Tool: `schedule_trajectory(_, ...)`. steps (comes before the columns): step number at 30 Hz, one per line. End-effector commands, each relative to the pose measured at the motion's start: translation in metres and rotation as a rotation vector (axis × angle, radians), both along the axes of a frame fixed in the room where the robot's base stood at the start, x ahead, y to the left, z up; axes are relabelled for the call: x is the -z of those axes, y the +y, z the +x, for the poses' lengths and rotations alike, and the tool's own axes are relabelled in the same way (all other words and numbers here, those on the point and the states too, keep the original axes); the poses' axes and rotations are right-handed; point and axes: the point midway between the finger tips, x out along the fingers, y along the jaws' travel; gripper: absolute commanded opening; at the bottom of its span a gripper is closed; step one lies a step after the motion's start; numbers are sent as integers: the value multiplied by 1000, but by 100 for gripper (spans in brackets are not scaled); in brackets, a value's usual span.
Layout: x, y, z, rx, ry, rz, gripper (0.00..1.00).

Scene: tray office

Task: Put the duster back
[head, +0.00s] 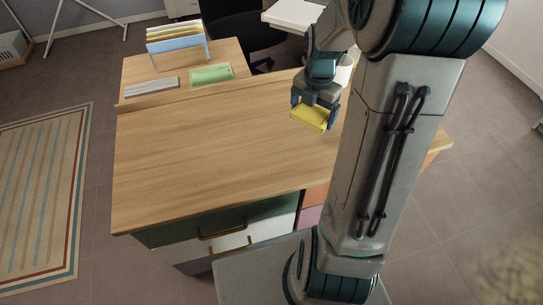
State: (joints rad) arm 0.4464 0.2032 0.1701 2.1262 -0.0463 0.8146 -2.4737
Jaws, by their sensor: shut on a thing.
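My gripper (316,107) is above the right part of the wooden desk (210,140). It is shut on a yellow block-like thing, which looks like the duster (309,118). The fingers cover its upper side. I cannot tell how far it is above the desk top.
A file rack (178,46), a pale flat slab (152,86) and a green flat thing (211,75) are on the desk's back part. Drawers (222,240) face the front. A black chair (238,28) stands behind. The desk's middle is bare; my arm hides its right part.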

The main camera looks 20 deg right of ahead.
Motion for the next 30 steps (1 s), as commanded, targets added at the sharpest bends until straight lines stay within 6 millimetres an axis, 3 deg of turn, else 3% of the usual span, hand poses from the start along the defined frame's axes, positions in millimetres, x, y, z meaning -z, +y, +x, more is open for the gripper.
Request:
schedule_trajectory(8, 2, 3, -5, -134, 2, 1, 69)
schedule_trajectory(21, 57, 95, -4, -138, 3, 0, 69)
schedule_trajectory(30, 73, 113, -4, -131, 2, -1, 69)
